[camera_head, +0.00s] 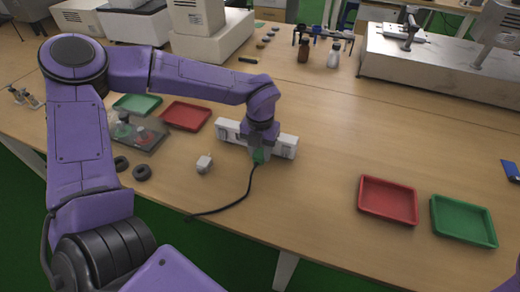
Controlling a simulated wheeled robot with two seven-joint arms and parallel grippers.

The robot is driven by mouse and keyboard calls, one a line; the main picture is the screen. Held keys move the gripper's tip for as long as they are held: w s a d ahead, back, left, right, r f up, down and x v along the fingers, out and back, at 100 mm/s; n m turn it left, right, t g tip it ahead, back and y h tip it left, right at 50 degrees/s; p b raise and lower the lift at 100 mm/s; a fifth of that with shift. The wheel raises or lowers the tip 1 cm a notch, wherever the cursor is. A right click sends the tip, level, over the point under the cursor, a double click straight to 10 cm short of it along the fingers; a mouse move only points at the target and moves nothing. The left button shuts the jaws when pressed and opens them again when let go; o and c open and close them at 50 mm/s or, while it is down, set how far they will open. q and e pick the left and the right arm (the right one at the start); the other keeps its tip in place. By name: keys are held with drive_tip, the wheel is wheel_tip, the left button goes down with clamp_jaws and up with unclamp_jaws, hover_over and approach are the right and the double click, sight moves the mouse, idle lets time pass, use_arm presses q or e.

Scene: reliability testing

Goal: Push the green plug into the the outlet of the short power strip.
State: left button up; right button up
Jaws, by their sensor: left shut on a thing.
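My left gripper (260,150) points down over the front side of a short white power strip (284,147) in the middle of the table. It is shut on the green plug (259,157), whose black cord (245,196) trails toward the table's front edge. The plug is right at the strip and overlaps its front edge in this view. The arm and gripper hide the middle of the strip, so I cannot tell whether the plug's prongs are in an outlet.
A small white plug-like block (204,164) lies left of the cord. Red (186,115) and green (137,104) trays lie behind left. A red tray (388,200) and a green tray (463,220) lie at right. Black rings (142,173) sit at the left front.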

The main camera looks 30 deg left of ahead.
idle(0.4)
use_arm(q)
drive_tip(key=shift+w+a+p, duration=0.2)
drive_tip(key=shift+w+p, duration=0.2)
drive_tip(key=shift+w, duration=0.3)
drive_tip(key=shift+p, duration=0.4)
idle(0.9)
drive_tip(key=shift+w+a, duration=0.1)
drive_tip(key=shift+w, duration=0.45)
drive_tip(key=shift+p, duration=0.45)
idle(0.8)
drive_tip(key=shift+w+a, duration=0.15)
drive_tip(key=shift+w, duration=0.25)
idle(0.6)
drive_tip(key=o, duration=1.2)
